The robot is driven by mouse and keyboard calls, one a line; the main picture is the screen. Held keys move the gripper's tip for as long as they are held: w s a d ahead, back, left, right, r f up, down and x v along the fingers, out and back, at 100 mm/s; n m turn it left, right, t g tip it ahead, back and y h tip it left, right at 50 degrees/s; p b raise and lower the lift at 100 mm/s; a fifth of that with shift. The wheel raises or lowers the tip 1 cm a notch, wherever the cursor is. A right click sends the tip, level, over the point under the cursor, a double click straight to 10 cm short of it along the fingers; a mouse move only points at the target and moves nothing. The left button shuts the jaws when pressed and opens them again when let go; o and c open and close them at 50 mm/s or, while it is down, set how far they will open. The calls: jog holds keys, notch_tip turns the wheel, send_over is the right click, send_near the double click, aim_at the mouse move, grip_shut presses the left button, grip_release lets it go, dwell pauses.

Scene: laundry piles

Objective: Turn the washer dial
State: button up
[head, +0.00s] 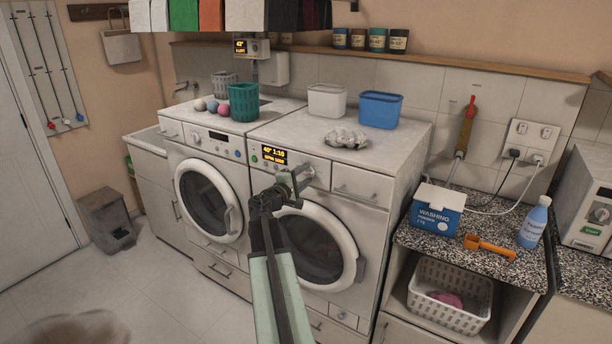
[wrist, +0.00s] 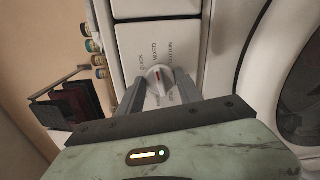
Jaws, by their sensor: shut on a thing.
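The washer dial (wrist: 159,79) is a round grey-white knob with a red mark, which points towards the printed words QUICK, MIXED and COTTON in the wrist view. My gripper (wrist: 160,92) is shut on the dial, with one grey finger on each side of it. In the head view my arm reaches up to the control panel of the right-hand washer (head: 352,205), and my gripper (head: 298,180) is right of the lit display (head: 274,156). The display reads 40° 1:10 above a smaller line. My gripper largely hides the dial there.
A second machine (head: 176,160) stands to the left. A crumpled light cloth (head: 346,139), a white tub (head: 327,100) and a blue tub (head: 380,109) sit on top. A worktop with a powder box (head: 437,209) is to the right. The floor at left is mostly clear.

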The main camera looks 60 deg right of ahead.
jog(key=o, duration=1.3)
jog(key=shift+s, duration=0.15)
jog(key=shift+o, duration=0.2)
jog(key=shift+a, duration=0.15)
jog(key=a, duration=0.7)
jog(key=shift+a, duration=0.3)
